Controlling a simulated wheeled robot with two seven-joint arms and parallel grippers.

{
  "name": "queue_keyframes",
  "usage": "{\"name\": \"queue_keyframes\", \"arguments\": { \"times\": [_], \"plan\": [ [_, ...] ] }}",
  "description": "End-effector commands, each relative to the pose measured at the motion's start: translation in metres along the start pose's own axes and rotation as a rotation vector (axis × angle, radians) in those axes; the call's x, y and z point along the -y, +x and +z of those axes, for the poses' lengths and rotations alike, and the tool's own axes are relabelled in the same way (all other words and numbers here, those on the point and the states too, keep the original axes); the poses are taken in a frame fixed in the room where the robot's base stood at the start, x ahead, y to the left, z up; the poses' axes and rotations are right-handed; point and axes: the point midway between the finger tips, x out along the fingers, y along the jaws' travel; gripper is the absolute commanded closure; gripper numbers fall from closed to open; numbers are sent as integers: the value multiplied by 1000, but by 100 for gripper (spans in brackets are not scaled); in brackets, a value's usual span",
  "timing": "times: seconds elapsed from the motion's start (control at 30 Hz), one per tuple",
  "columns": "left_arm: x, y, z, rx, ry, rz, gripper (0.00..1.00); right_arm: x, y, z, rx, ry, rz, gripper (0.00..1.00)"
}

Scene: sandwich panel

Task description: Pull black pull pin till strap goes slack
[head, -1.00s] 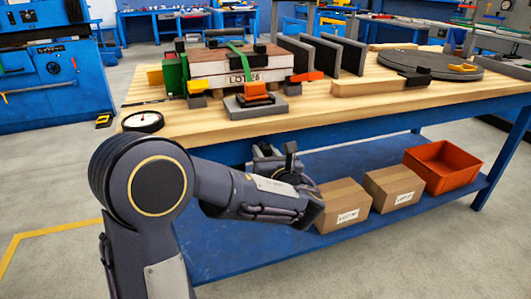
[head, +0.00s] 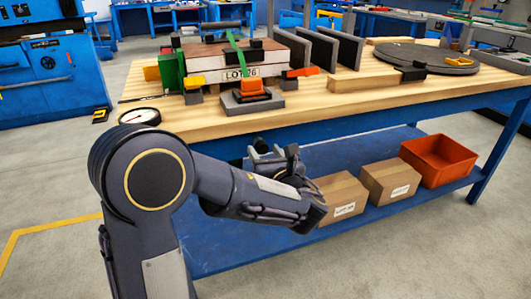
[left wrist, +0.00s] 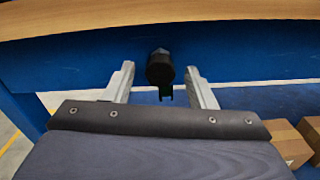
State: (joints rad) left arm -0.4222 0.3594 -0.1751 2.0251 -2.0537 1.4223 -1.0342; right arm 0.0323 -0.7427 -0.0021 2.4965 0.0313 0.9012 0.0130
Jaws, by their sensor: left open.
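A green strap (head: 234,52) runs over the layered panel stack (head: 228,70) labelled "LOT 26" on the workbench. In front of it is a grey block (head: 252,103) with an orange lever (head: 250,90) and black parts. My left gripper (head: 275,153) is open, in front of and below the bench's front edge. In the left wrist view, a black round part with a grey hex end (left wrist: 160,67) appears between the open fingers (left wrist: 162,85), against the blue bench front. I cannot tell whether it is the pull pin, or whether the fingers touch it. My right gripper is out of view.
The wooden bench top (head: 200,127) has a round gauge (head: 140,117) at its left front. Boxes (head: 340,195) and an orange crate (head: 438,160) sit on the lower shelf (head: 230,240).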

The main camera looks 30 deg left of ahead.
Motion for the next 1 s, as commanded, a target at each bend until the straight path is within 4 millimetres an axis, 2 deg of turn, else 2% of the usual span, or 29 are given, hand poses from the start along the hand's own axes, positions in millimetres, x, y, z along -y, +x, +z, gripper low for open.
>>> {"name": "queue_keyframes", "arguments": {
  "times": [0.17,0.5,0.6,1.0],
  "plan": [
    [1,-7,1,0,1,-3,50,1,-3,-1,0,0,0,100],
    [1,-62,2,0,2,-5,50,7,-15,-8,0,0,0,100],
    [1,-72,1,0,1,-3,50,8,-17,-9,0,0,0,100],
    [0,-78,0,0,0,0,50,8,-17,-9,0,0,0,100]
  ]
}}
